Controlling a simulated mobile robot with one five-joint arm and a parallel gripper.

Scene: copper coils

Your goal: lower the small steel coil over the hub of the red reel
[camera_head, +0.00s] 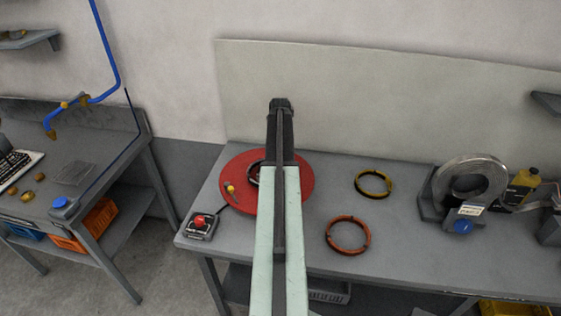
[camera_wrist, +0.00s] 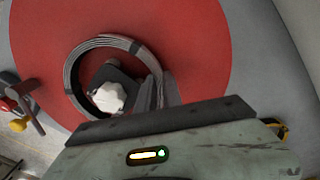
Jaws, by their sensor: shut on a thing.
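The small steel coil (camera_wrist: 72,75) is a grey ring in the wrist view. My gripper (camera_wrist: 157,92) is shut on the right side of its rim. The red reel (camera_wrist: 205,45) is a flat red disc below the coil. Its dark hub with a pale knob (camera_wrist: 108,97) shows inside the ring's opening, toward the near side. I cannot tell whether the coil is above the hub or down around it. In the head view my arm covers much of the red reel (camera_head: 237,197), and only a bit of the coil (camera_head: 253,172) shows; my gripper is hidden there.
A yellow-black coil (camera_head: 373,184) and an orange-red coil (camera_head: 348,236) lie flat right of the reel. A large metal coil on a stand (camera_head: 470,180) and an oil bottle (camera_head: 522,188) stand further right. A red-button box (camera_head: 201,223) sits at the bench's left corner.

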